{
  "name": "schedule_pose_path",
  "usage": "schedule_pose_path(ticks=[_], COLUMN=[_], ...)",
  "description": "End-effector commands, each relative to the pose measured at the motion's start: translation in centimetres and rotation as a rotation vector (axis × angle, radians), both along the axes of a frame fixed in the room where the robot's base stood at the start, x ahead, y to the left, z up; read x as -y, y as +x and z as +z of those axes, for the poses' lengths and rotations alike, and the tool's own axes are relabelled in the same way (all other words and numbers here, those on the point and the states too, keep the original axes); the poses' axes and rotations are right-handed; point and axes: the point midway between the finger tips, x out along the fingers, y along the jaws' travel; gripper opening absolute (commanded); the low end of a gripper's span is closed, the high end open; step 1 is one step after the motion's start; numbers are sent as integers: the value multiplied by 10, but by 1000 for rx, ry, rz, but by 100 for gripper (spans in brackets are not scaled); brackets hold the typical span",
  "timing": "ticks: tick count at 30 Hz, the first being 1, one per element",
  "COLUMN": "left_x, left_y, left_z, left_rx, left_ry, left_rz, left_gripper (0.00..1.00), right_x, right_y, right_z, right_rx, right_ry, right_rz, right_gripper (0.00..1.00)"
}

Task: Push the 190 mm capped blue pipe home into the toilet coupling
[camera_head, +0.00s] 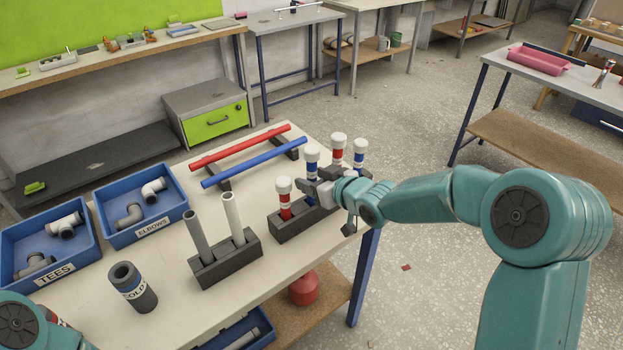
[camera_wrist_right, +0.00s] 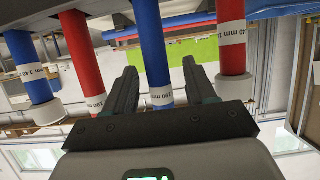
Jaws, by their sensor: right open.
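The blue pipe labelled 190 mm (camera_wrist_right: 152,45) stands upright in a dark rack (camera_head: 290,228), its white cap (camera_head: 311,150) on top in the head view. My right gripper (camera_head: 313,189) is open around it. In the right wrist view, which is upside down, one finger lies on each side of the pipe, with gaps showing. The gripper body hides the pipe's cap there. My left gripper is out of view. I cannot make out the toilet coupling in either view.
The rack also holds a front red pipe (camera_head: 284,203), another red pipe (camera_head: 338,150) and a shorter blue pipe (camera_head: 359,155), all white-capped. A grey pipe block (camera_head: 228,266), COLD cylinder (camera_head: 135,287), TEES bin (camera_head: 86,249) and ELBOWS bin (camera_head: 181,205) share the table.

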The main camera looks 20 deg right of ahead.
Motion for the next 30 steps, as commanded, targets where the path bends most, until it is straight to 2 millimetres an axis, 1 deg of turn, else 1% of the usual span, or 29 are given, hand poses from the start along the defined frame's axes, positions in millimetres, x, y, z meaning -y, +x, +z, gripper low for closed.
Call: schedule_pose_path(ticks=[1,3,6,13,14,15,17,18,19,26,30], left_x=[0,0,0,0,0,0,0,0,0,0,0], left_y=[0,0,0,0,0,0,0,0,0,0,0], left_z=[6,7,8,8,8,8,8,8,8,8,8], left_rx=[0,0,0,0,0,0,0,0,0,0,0], left_ry=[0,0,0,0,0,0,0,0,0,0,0], left_rz=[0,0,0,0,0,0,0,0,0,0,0], left_gripper=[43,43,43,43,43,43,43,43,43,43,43], right_x=[-2,-6,-9,-9,-9,-9,-9,-9,-9,-9,-9], right_y=[8,18,26,29,29,29,29,29,29,29,29], right_z=[-1,-6,-11,-12,-12,-12,-12,-12,-12,-11,-7], right_rx=[-2,-1,-1,0,0,0,0,0,0,1,1], right_ry=[0,0,1,0,0,0,0,0,0,0,0], right_rz=[1,2,1,0,0,0,0,0,0,0,1], right_gripper=[56,56,56,56,52,39,20,7,0,0,0])
